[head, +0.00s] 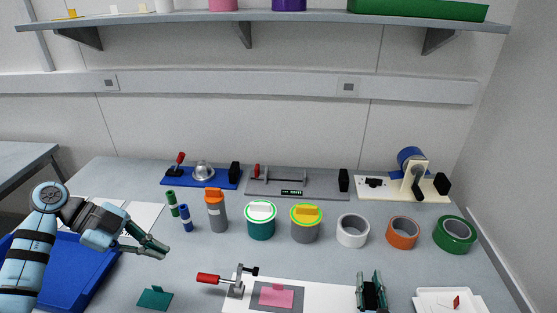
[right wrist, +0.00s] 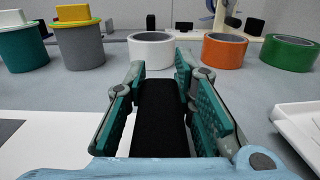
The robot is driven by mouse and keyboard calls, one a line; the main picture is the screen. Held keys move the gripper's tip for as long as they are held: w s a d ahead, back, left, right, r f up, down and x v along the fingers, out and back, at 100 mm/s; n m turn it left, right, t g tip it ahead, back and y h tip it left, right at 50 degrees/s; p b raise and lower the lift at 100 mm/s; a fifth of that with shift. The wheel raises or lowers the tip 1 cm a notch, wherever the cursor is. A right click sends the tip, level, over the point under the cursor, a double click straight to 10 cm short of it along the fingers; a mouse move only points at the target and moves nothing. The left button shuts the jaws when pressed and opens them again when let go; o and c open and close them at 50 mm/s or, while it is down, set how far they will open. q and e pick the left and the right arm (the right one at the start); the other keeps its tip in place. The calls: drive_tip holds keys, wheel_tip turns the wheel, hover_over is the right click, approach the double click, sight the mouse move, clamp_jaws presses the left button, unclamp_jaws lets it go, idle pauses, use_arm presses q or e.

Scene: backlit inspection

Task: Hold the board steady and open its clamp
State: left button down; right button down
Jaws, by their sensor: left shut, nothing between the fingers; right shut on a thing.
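The white board (head: 331,292) lies at the front centre of the table, and it also shows in the right wrist view (right wrist: 62,139). Its clamp (head: 237,283) stands at the board's left end. The red handle (head: 208,278) points left, nearly level. The clamp's black tip (head: 250,271) sits raised near a grey pad with a pink piece (head: 277,297). My right gripper (head: 371,283) is shut on a black block (right wrist: 160,116) at the board's right side. My left gripper (head: 160,250) is shut and empty, left of and above the handle, apart from it.
A blue tray (head: 77,265) lies at left and a teal piece (head: 154,297) left of the clamp. Behind stand an orange-capped bottle (head: 216,211), two lidded tins and several tape rolls (head: 353,231). A white tray (head: 430,300) is at right. Three fixtures line the back.

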drive_tip(key=c, duration=1.3)
unclamp_jaws()
drive_tip(key=shift+f, duration=0.1)
drive_tip(key=s, duration=0.8)
drive_tip(key=shift+s+a+f, duration=0.1)
drive_tip(key=shift+a, duration=0.1)
